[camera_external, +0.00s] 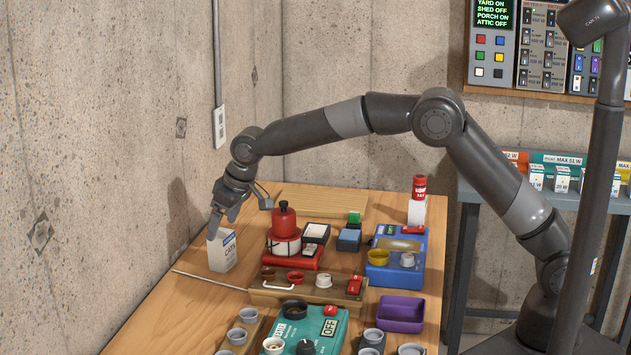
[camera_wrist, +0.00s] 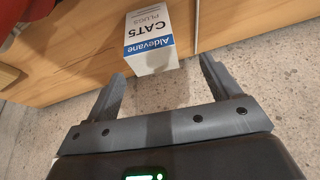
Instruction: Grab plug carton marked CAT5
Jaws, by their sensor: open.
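The plug carton (camera_external: 222,251) is a small white box with a blue band, standing upright at the far left edge of the wooden table. In the wrist view the carton (camera_wrist: 149,42) reads "CAT5 PLUGS" and "Aldevane" and shows upside down, just beyond the fingertips and between their lines. My gripper (camera_external: 214,229) is above the carton in the external view, pointing down. In the wrist view my gripper (camera_wrist: 161,70) has its two fingers wide apart with nothing between them.
The wooden table (camera_external: 190,300) holds a red device (camera_external: 284,225), a blue unit (camera_external: 395,262), a teal unit (camera_external: 310,330) and a purple tray (camera_external: 401,313) to the right. A thin rod (camera_external: 208,281) lies just in front of the carton. The concrete wall (camera_external: 100,150) is close on the left.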

